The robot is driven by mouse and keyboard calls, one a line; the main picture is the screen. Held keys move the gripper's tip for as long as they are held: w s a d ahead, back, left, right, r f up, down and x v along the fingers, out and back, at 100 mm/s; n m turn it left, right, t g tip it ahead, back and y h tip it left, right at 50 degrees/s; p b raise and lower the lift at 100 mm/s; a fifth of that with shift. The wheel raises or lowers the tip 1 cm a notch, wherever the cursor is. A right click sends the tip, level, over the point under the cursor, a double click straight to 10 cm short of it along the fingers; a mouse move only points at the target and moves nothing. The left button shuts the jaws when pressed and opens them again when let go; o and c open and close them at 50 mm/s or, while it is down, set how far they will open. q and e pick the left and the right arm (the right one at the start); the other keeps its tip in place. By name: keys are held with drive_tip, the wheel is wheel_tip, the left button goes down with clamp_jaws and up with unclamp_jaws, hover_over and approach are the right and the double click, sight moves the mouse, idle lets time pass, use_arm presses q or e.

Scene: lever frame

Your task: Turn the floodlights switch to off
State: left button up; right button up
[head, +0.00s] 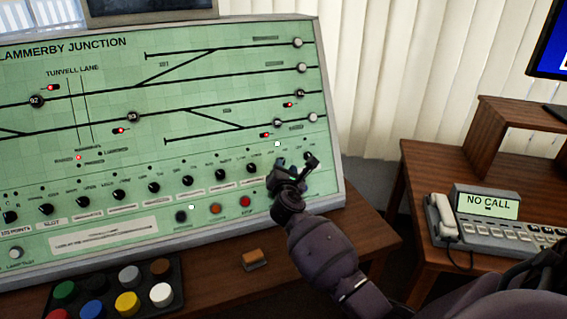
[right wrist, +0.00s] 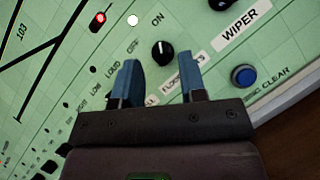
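The floodlights switch is a round black knob (right wrist: 162,52) on the green panel in the right wrist view. Its white mark points up, nearer the ON label than the OFF label. The floodlights label below it is partly covered by a finger. My right gripper (right wrist: 160,77) is open, with its two blue fingers apart, just short of the knob and not visibly touching it. In the head view my right gripper (head: 294,166) is at the right end of the panel's knob row and hides that part. My left gripper is not in view.
The green panel (head: 120,75) holds several other knobs. Beside the floodlights knob are a WIPER label (right wrist: 240,24) and a blue button (right wrist: 244,76). A box of coloured buttons (head: 95,309) and a brown block (head: 255,260) are on the desk. A phone (head: 442,217) is at right.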

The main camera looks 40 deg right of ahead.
sight(284, 158)
drive_tip(key=shift+x, duration=2.1)
drive_tip(key=c, duration=0.6)
drive_tip(key=shift+o, duration=0.2)
